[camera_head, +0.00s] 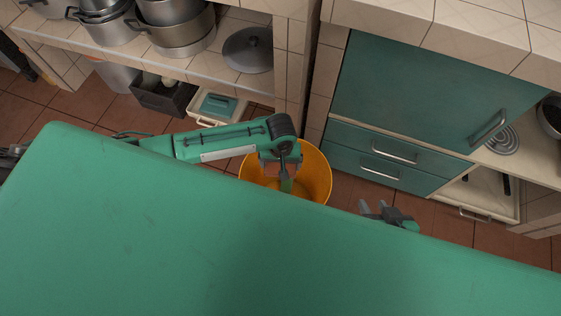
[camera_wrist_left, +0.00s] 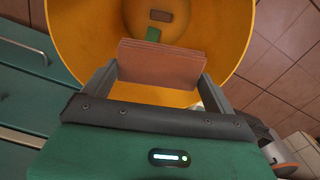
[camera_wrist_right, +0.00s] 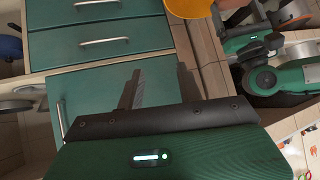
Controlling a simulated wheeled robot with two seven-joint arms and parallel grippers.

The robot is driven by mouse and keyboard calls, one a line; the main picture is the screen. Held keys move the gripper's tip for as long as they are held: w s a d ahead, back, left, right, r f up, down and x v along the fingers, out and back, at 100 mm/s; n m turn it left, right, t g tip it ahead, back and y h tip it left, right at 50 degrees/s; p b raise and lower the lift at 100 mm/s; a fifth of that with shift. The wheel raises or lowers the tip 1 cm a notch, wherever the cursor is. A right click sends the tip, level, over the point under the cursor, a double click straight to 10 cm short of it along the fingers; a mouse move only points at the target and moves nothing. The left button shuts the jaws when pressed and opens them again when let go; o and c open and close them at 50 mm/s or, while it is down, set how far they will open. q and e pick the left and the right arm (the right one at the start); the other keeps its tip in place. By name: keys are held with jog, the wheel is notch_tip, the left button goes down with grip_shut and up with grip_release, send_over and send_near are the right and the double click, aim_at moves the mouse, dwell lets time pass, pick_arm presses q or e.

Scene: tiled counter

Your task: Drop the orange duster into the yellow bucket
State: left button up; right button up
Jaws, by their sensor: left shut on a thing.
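In the left wrist view the bucket (camera_wrist_left: 238,30) opens wide below the fingers. My left gripper (camera_head: 286,178) points down over the bucket. It is shut on the orange duster (camera_wrist_left: 160,62), seen as a flat orange-brown face between the fingers. The duster is hard to make out in the head view.
Behind the bucket stand green cabinets with drawers (camera_head: 385,155) and tiled shelves with metal pots (camera_head: 178,32). A white tray (camera_head: 212,106) and a dark crate (camera_head: 163,97) sit low at the left.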

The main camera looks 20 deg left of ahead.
aim_at(280, 167)
pick_arm(q)
jog(key=shift+f+b, duration=0.4)
jog(key=shift+f, duration=0.1)
jog(key=shift+f+b, duration=0.5)
jog(key=shift+b, duration=0.15)
jog(key=shift+f+b, duration=0.7)
jog(key=shift+b, duration=0.15)
jog(key=shift+f+b, duration=0.7)
jog(key=shift+b, duration=0.2)
pick_arm(e)
jog(key=w+a+r+t+y, duration=0.1)
jog(key=w+r+t, duration=0.1)
jog(key=r+t, duration=0.4)
jog(key=w+a+r+t+y, duration=0.1)
jog(key=w+r+t+y, duration=0.1)
jog(key=r+t, duration=0.4)
jog(key=shift+w+a+r+m+t, duration=0.2)
jog(key=shift+w+r+m+t, duration=0.1)
jog(key=shift+w+r, duration=0.5)
jog(key=shift+f, duration=0.1)
pick_arm(q)
jog(key=o, duration=0.7)
